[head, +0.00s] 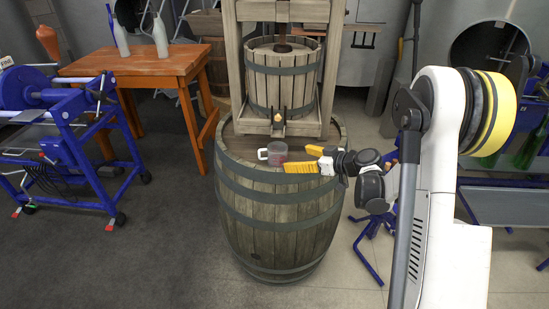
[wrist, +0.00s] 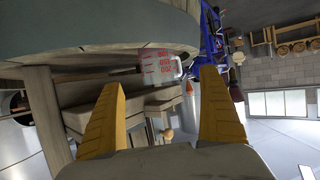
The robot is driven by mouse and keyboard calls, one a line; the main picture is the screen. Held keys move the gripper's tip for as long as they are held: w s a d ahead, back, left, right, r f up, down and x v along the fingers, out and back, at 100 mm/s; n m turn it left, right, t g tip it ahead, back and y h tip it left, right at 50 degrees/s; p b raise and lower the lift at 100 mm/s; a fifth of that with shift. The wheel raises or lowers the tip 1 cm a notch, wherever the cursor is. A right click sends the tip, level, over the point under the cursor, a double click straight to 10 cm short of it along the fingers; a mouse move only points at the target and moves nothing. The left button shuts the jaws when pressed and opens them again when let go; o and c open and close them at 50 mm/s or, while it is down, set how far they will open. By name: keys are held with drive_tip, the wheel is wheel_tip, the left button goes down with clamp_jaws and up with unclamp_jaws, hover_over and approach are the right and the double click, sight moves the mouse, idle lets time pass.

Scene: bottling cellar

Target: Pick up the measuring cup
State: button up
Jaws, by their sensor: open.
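The measuring cup (head: 276,151) is clear with red markings and stands on the top of the wooden barrel (head: 232,150), its handle pointing left in the head view. My gripper (head: 297,159) is open, with its yellow fingers pointing left just right of the cup. In the wrist view, which is turned over, the cup (wrist: 157,66) appears between and beyond the two fingertips (wrist: 164,78). The cup is apart from the fingers there, and nothing is held.
A wooden press (head: 283,78) stands on the barrel close behind the cup. A wooden table (head: 140,67) with bottles stands at the back left. A blue-framed machine (head: 70,120) stands at the left. The floor in front of the barrel is clear.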

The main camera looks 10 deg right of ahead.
sight(285, 157)
drive_tip(key=b+x, duration=0.1)
drive_tip(key=x, duration=0.4)
drive_tip(key=shift+w+a+f+b, duration=0.15)
drive_tip(key=shift+w+f+b, duration=0.1)
drive_tip(key=shift+b, duration=0.05)
drive_tip(key=b+x, duration=0.2)
drive_tip(key=x, duration=0.3)
drive_tip(key=shift+w+r, duration=0.15)
drive_tip(key=shift+w, duration=0.1)
drive_tip(key=shift+r, duration=0.1)
drive_tip(key=shift+c, duration=1)
drive_tip(key=c, duration=1.2)
